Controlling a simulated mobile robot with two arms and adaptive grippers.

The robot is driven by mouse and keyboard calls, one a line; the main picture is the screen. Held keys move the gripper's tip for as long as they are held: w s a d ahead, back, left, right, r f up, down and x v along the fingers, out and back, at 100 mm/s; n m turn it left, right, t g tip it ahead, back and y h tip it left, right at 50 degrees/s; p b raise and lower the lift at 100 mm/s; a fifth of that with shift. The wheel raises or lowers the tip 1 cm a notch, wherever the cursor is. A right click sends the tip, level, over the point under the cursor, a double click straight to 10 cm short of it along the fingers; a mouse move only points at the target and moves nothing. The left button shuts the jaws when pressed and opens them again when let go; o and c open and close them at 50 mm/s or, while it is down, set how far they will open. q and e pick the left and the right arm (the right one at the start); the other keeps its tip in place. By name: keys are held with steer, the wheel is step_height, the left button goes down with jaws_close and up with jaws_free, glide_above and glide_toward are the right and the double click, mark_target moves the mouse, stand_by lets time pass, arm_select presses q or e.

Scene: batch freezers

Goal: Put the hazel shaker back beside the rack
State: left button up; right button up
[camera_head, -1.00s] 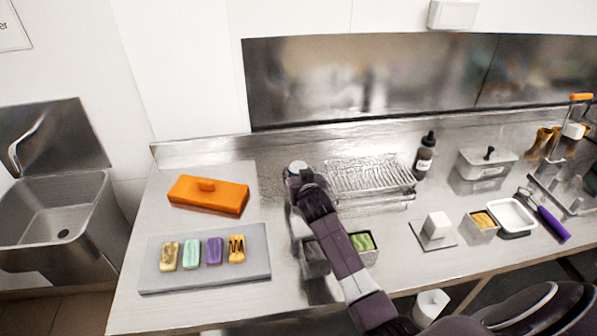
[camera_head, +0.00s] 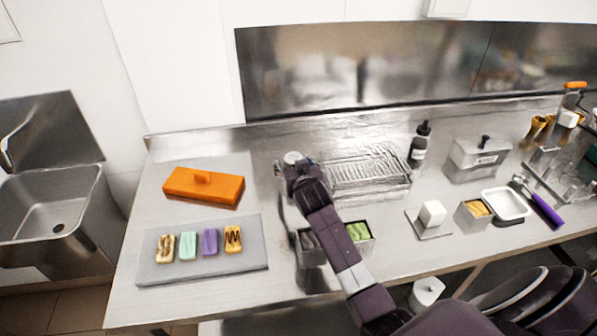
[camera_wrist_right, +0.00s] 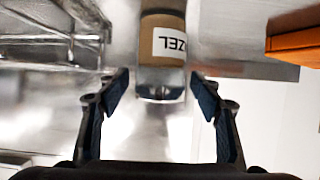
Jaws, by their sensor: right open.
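The hazel shaker stands on the steel counter just left of the wire rack (camera_head: 372,178). In the head view only its metal top (camera_head: 292,158) shows behind my right gripper (camera_head: 297,172). In the right wrist view the shaker (camera_wrist_right: 163,22) shows a brown body, a white label ending in "ZEL" and a clear or shiny end. My right gripper (camera_wrist_right: 160,82) is open, with its fingers apart on either side of the line to the shaker and no visible grip on it. My left gripper is out of view.
An orange lidded box (camera_head: 203,187) and a grey tray (camera_head: 160,276) with several coloured bars lie to the left. Small topping tins (camera_head: 358,238) sit near my right arm. A dark bottle (camera_head: 419,147) stands right of the rack. Bare counter lies between the orange box and the shaker.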

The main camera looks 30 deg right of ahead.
steer(key=b+v, duration=0.1)
steer(key=v, duration=1)
